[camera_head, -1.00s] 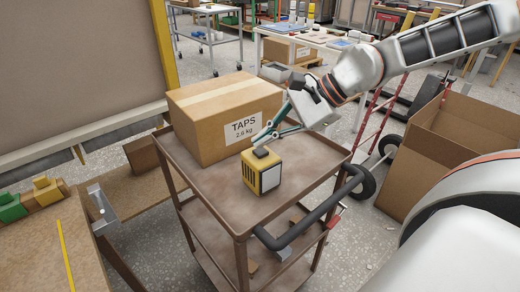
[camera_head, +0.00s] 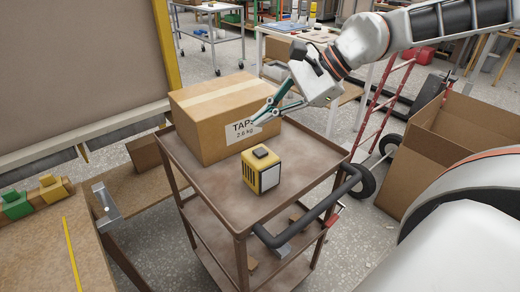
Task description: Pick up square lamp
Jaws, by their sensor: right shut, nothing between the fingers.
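The square lamp (camera_head: 263,172) is a small yellow cube with a pale front panel, black stripes on its side and a dark knob on top. It stands upright on the brown top shelf of a cart (camera_head: 215,199). My right gripper (camera_head: 262,122) is shut and empty. It is above and behind the lamp, apart from it, with its fingertips in front of the label of the cardboard box in this view. My left gripper is not in view.
A cardboard box (camera_head: 208,104) marked TAPS fills the back left of the cart top. The cart's dark handle (camera_head: 310,217) is at the front right. An open carton (camera_head: 440,150) stands on the right. A workbench (camera_head: 50,245) is at the left.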

